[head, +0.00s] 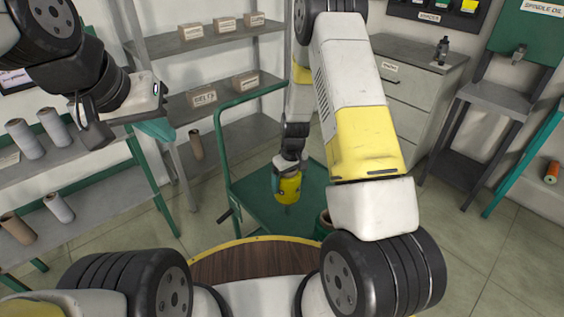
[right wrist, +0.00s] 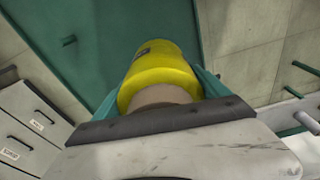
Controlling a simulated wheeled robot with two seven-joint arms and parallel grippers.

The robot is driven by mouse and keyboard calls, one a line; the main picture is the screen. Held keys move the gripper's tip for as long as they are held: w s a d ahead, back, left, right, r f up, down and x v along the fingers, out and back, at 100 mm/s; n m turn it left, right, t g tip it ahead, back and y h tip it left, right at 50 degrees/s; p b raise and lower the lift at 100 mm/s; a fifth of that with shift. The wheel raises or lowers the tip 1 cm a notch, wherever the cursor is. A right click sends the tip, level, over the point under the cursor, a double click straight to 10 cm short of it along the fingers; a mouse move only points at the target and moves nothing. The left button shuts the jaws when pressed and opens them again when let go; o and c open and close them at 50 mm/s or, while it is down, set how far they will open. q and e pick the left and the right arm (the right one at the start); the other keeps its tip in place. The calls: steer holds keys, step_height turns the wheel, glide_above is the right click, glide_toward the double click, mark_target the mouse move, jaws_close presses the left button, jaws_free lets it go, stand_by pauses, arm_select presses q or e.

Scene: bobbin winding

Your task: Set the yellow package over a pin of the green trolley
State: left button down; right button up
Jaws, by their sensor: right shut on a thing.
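The yellow package (head: 289,188) is held by my right gripper (head: 287,174) over the deck of the green trolley (head: 260,217). In the right wrist view the yellow package (right wrist: 160,75) sits between the teal fingers, with its pale core end toward the palm. The green trolley (right wrist: 100,30) lies beyond it, with a short dark pin (right wrist: 69,40) showing to the left of the package. The package's far end hides part of the deck, and I cannot tell how high it is above it. My left gripper (head: 156,130) is at the left, away from the trolley; its finger gap is not clear.
A rack with several grey and brown bobbins (head: 56,126) stands at the left. Shelves with labelled boxes (head: 204,96) are behind the trolley. A drawer cabinet (head: 408,95) stands at the back right. A brownish-green round thing (head: 325,222) is partly hidden behind my right arm.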

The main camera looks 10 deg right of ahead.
steer(key=shift+w+f, duration=0.1)
steer(key=shift+f, duration=2.5)
steer(key=shift+f, duration=0.1)
steer(key=shift+f, duration=1.1)
steer(key=o, duration=1.6)
steer(key=shift+c, duration=0.2)
step_height(320, 180, up, 8)
steer(key=s, duration=0.1)
steer(key=shift+d+f, duration=0.15)
steer(key=shift+d, duration=0.05)
